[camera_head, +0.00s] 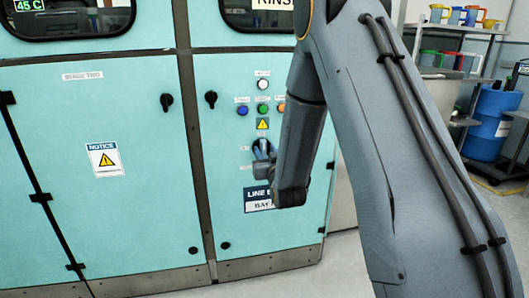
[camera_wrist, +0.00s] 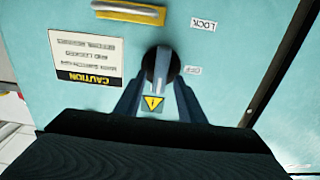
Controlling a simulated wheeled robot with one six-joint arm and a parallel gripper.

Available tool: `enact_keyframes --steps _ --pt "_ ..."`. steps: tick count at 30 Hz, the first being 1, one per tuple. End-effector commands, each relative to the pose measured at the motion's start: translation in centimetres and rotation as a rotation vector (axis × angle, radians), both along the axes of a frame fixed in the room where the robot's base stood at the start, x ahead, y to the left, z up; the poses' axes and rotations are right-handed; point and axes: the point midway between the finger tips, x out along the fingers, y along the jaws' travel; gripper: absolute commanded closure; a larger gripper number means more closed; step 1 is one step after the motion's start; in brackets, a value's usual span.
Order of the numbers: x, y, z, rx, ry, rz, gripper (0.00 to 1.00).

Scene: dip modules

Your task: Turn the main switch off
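The main switch (camera_wrist: 161,66) is a dark round knob with a grey grip bar, on the turquoise cabinet door. In the wrist view its bar runs roughly up and down the picture, tilted slightly. An OFF label (camera_wrist: 193,70) sits to its right and a LOCK label (camera_wrist: 203,25) at upper right, both inverted. My gripper (camera_wrist: 162,86) has one finger on each side of the bar, apart, with nothing held; contact is unclear. In the head view my gripper (camera_head: 262,151) is at the switch and hides most of it.
A yellow triangle (camera_wrist: 153,103) and a caution plate (camera_wrist: 88,63) are close to the switch. Blue, green and orange buttons (camera_head: 263,108) are above the switch.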

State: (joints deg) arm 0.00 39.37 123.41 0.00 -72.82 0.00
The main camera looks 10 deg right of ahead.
Motion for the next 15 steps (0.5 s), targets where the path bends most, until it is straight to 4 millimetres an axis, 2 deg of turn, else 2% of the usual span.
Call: enact_keyframes --steps 6,14,15 --pt "1.6 0.0 0.0 0.0 0.0 0.0 0.64" --pt "1.6 0.0 0.0 0.0 0.0 0.0 0.64" --pt "1.6 0.0 0.0 0.0 0.0 0.0 0.71"
